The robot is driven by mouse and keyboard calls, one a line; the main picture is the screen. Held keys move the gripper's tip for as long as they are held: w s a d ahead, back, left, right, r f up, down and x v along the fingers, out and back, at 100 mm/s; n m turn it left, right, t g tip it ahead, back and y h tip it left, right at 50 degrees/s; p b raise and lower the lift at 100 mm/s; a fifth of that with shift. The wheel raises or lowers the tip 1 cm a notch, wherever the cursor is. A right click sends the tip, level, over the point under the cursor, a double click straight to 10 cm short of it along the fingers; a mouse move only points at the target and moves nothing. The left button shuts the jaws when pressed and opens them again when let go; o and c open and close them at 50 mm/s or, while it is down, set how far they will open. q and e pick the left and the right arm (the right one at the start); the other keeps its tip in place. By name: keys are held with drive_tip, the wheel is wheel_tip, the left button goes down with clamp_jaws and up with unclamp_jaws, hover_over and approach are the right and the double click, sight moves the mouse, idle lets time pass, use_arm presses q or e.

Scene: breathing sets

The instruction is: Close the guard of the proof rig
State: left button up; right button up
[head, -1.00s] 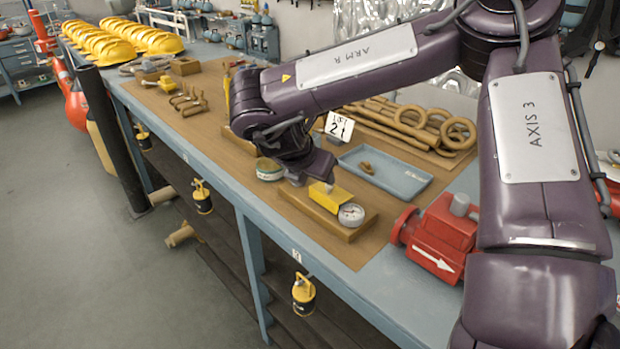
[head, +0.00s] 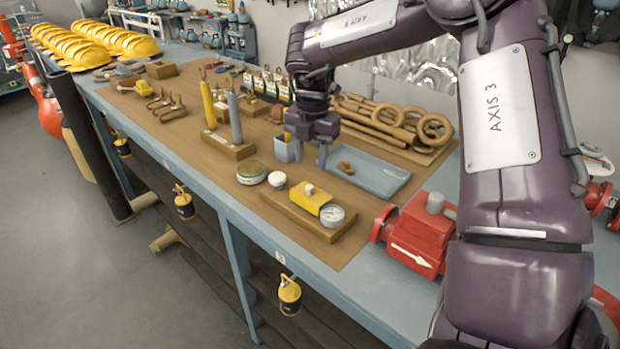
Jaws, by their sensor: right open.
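The proof rig is a wooden base (head: 285,210) on the brown mat, with a yellow guard (head: 311,199) and a round white gauge (head: 332,215) at its right end. The yellow guard lies low on the base and a small pale knob (head: 309,189) shows on top. I cannot tell whether it is fully closed. My right gripper (head: 309,158) points down behind the rig, apart from it, near the left end of the blue tray. Its fingers are open, with nothing seen held between them. My left gripper is not in view.
A blue tray (head: 385,183) with a small brown part and a grey-blue cup (head: 284,150) are close to my right gripper. A red pump body (head: 415,235) stands right of the rig. A green-rimmed tin (head: 251,174) and white jar (head: 277,180) stand left. Bare mat lies in front.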

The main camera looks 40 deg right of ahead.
sight(309, 187)
wheel_tip(309, 187, down, 7)
drive_tip(key=shift+w+f+p, duration=0.1)
drive_tip(key=shift+w+p, duration=0.05)
drive_tip(key=shift+p, duration=0.55)
clamp_jaws()
drive_tip(key=shift+a+f+h+b, duration=0.35)
drive_tip(key=shift+h+b, duration=0.35)
drive_tip(key=shift+b, duration=0.15)
drive_tip(key=shift+r, duration=0.1)
unclamp_jaws()
